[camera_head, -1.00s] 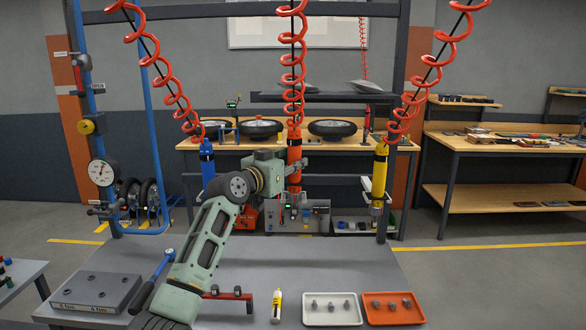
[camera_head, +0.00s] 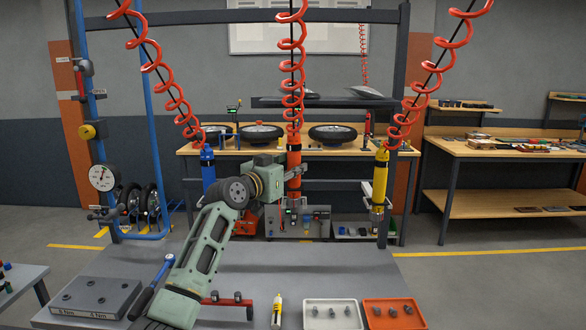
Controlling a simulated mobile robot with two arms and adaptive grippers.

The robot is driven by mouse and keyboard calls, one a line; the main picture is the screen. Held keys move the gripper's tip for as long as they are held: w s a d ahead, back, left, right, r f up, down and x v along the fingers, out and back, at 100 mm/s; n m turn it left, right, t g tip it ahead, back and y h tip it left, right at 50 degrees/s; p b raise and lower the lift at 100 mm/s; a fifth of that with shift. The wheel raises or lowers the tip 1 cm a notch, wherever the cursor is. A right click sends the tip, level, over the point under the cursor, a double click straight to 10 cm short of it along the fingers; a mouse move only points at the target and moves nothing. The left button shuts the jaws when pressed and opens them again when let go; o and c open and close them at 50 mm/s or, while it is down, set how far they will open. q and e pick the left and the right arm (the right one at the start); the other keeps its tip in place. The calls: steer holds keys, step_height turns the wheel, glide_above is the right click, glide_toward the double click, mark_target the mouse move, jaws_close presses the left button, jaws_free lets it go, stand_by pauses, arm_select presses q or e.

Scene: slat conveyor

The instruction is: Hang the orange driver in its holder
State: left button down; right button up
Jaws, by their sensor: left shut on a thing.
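The orange driver (camera_head: 294,158) is upright at the centre of the head view, below a red coiled hose (camera_head: 292,75). My right gripper is not in view.
A blue driver (camera_head: 207,172) hangs to the left and a yellow driver (camera_head: 380,180) to the right. The grey table (camera_head: 330,265) bears a white tray (camera_head: 332,326), an orange tray (camera_head: 395,326) and a grey block (camera_head: 90,299). Its rear middle is clear.

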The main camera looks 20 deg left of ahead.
mark_target(290, 184)
arm_select(q)
steer(key=shift+w+f+b, duration=0.1)
steer(key=shift+f+b, duration=1.15)
steer(key=shift+f, duration=0.5)
stand_by(0.6)
stand_by(0.6)
steer(key=shift+f, duration=0.25)
stand_by(0.5)
steer(key=c, duration=1.3)
jaws_free()
steer(key=shift+f, duration=0.25)
steer(key=v, duration=1.2)
steer(key=shift+r, duration=0.2)
